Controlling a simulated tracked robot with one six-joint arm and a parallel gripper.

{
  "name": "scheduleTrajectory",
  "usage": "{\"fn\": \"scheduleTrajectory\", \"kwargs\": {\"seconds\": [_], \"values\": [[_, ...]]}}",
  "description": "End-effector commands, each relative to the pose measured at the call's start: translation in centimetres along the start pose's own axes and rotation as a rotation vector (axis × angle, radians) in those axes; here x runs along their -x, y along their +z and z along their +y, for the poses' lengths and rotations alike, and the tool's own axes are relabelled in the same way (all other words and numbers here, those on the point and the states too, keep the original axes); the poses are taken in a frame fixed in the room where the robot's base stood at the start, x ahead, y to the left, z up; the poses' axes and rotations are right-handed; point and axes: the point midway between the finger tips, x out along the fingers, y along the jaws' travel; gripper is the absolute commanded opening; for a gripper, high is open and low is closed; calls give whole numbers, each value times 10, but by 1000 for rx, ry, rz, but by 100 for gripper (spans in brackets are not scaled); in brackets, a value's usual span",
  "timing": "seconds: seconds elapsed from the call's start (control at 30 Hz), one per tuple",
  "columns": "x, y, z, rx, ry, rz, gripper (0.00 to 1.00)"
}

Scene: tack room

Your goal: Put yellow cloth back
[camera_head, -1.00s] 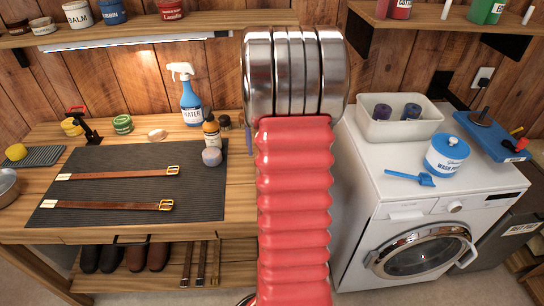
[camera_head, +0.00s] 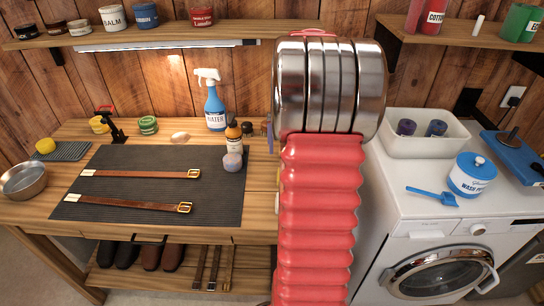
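I see no yellow cloth in this view. A yellow sponge-like block (camera_head: 46,146) sits on a small grey ribbed mat at the left end of the workbench. My red, ribbed arm with its silver joint rings rises through the middle of the view and hides the part between bench and washing machine. My gripper is not visible.
The workbench (camera_head: 262,200) holds a dark mat (camera_head: 140,212) with two brown leather straps, a blue spray bottle (camera_head: 215,108), small tins and a metal bowl (camera_head: 23,181). A white bin (camera_head: 462,135) and a blue-lidded tub (camera_head: 471,180) stand on the washing machine (camera_head: 400,245).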

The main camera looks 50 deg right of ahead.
Motion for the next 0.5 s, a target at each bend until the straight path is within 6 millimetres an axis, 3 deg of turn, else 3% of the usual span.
{"fn": "scheduleTrajectory", "kwargs": {"seconds": [0.27, 0.5], "values": [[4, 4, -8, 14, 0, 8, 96], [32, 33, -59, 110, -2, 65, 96]]}}
